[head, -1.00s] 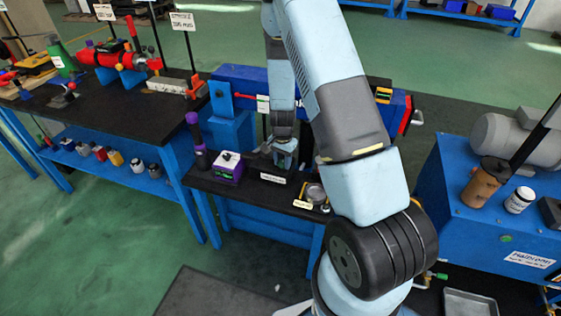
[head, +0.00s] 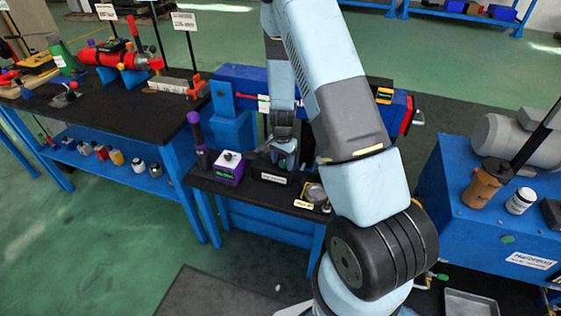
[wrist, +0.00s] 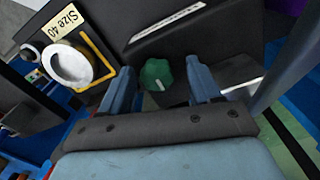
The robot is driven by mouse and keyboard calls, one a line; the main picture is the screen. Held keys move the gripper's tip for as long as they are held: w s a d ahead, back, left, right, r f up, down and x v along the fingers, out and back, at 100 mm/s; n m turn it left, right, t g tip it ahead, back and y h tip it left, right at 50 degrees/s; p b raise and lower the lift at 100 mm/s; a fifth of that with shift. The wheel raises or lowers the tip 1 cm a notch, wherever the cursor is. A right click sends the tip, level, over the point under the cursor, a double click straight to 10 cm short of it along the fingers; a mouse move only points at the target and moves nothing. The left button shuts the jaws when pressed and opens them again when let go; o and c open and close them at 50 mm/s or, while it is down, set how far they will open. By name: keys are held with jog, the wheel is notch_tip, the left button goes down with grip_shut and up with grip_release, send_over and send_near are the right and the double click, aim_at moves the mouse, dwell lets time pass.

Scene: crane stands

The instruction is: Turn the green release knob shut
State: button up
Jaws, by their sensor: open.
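The green release knob (wrist: 156,75) shows in the wrist view, a lobed knob with a pale pointer line, on a dark block (wrist: 195,40). My gripper (wrist: 160,88) is open, with one blue finger on each side of the knob and a gap showing on both sides. Whether the fingers touch it I cannot tell. In the head view my gripper (head: 287,160) points down at the dark block on the small black bench. The knob is hidden there by my gripper.
A round metal piece by a "Size 40" label (wrist: 64,28) sits close left of the gripper in the wrist view. In the head view a purple box (head: 229,166) stands left of the gripper. The blue press body (head: 245,80) rises behind.

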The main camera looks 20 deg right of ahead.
notch_tip(320, 180, up, 14)
jog(key=shift+f, duration=0.15)
dwell(0.7)
notch_tip(320, 180, up, 14)
jog(key=f+n+t+y, duration=0.1)
jog(key=n, duration=0.2)
send_over(283, 162)
jog(key=s+a, duration=0.1)
jog(key=s, duration=0.4)
jog(key=s+r+n+t, duration=0.2)
jog(key=s+r, duration=0.5)
jog(key=r, duration=0.3)
jog(key=s+r+n+t, duration=0.1)
jog(key=s+r, duration=0.3)
jog(key=s, duration=0.4)
jog(key=s+r+n+t+h, duration=0.1)
jog(key=s+r+n, duration=0.3)
jog(key=s, duration=0.5)
jog(key=shift+d+r+t, duration=0.15)
jog(key=shift+r+t, duration=0.15)
jog(key=shift+r, duration=0.5)
